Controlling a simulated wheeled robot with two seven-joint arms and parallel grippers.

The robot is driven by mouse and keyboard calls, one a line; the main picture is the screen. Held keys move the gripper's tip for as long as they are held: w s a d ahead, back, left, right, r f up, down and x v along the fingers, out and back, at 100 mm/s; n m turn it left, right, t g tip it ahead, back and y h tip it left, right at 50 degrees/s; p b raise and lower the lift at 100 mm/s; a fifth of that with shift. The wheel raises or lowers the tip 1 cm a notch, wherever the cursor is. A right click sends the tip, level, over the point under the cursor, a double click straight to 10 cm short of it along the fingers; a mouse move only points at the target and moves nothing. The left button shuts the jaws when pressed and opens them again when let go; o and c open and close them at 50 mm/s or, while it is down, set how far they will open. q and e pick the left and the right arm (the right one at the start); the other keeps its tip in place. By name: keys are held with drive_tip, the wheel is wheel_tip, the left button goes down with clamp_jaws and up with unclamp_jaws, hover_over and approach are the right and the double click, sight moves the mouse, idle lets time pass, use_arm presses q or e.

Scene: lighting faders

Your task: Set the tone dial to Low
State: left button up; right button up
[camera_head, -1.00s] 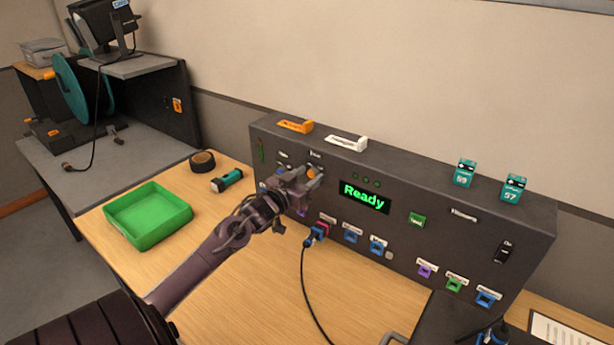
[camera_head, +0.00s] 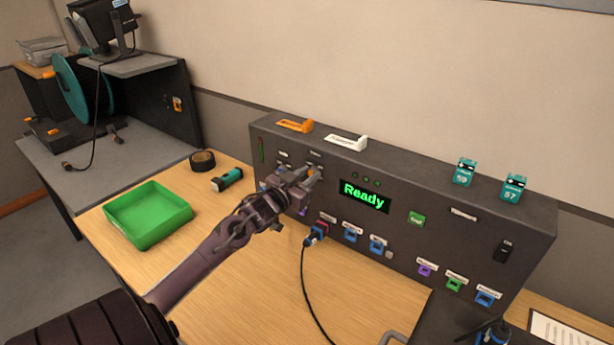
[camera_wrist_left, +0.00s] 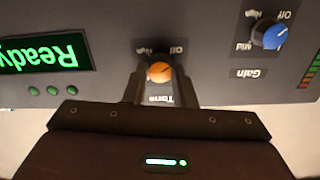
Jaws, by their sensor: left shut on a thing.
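The tone dial is a small orange knob (camera_wrist_left: 159,72) on the dark console front, seen upside down in the left wrist view with its Tone label (camera_wrist_left: 160,99). "Off" and "High" marks show beside it; its Low mark is hidden or not readable, and I cannot tell clearly where the knob points. My left gripper (camera_wrist_left: 158,80) is at the knob, with one finger on each side, shut on it. In the head view the left gripper (camera_head: 306,178) is against the upper left of the console (camera_head: 400,205) and mostly covers the dial. My right gripper does not show.
A blue Gain dial (camera_wrist_left: 269,34) is beside the tone dial. The display (camera_head: 364,196) reads "Ready". A plug with a black cable (camera_head: 306,280) is in the console's lower row. A green tray (camera_head: 150,240) and a flashlight (camera_head: 228,180) lie on the wooden table to the left.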

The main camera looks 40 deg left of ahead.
use_arm(q)
drive_tip(key=m, duration=0.8)
drive_tip(key=shift+d, duration=0.1)
drive_tip(key=shift+f+m+b, duration=0.15)
drive_tip(key=shift+m+b, duration=0.75)
drive_tip(key=shift+m, duration=3.3)
drive_tip(key=o, duration=1)
